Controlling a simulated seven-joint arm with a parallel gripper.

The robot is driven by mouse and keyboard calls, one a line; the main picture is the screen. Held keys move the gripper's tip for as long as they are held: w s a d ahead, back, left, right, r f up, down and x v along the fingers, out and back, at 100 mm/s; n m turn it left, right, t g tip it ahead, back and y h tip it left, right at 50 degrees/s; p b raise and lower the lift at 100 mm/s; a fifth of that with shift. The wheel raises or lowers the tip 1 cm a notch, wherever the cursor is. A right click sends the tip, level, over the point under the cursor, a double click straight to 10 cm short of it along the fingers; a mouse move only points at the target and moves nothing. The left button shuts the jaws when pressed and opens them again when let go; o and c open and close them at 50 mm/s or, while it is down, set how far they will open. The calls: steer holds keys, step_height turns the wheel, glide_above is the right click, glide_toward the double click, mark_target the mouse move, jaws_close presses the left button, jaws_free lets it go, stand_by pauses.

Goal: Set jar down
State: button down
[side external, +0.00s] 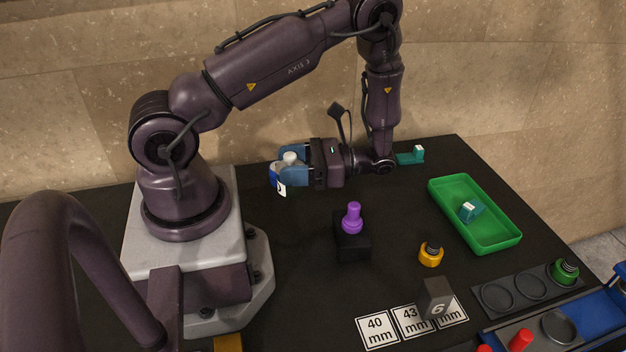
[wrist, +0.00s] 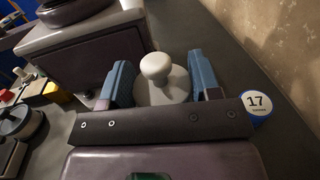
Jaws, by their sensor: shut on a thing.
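The jar (side external: 290,159) is between the blue fingers of my gripper (side external: 287,167), held level above the black table with its pale knobbed lid up. Most of its body is hidden by the fingers. A white tag shows low on its near side. In the wrist view, the grey lid and round knob (wrist: 157,68) of the jar sit between the two blue fingers of my gripper (wrist: 160,82). A round label reading 17 (wrist: 257,103) shows beside the right finger. My gripper is shut on the jar and points left toward my base.
A purple knob (side external: 352,217) stands on a black block. A green tray (side external: 510,240) holds a teal piece. An orange-yellow piece (side external: 431,255), size cards marked 40 mm (side external: 378,331) and 43 mm, and a dark block marked 6 (side external: 436,298) lie toward the front. The table left of the purple knob is clear.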

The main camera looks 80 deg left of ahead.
steer(key=w+a+m+t+y, duration=0.4)
steer(key=a+m+y, duration=0.2)
steer(key=y, duration=0.3)
steer(key=shift+m+t+y, duration=0.5)
steer(key=shift+m+y, duration=0.1)
steer(key=shift+m, duration=0.1)
steer(key=shift+w+d+f, duration=0.1)
steer(key=shift+w+f, duration=0.1)
steer(key=shift+f, duration=0.9)
steer(key=shift+w+d+f, duration=0.1)
steer(key=shift+w+f, duration=0.1)
steer(key=shift+f, duration=0.85)
steer(key=shift+w+d+f, duration=0.1)
steer(key=shift+w+f, duration=0.1)
steer(key=shift+f, duration=0.9)
steer(key=shift+f, duration=0.85)
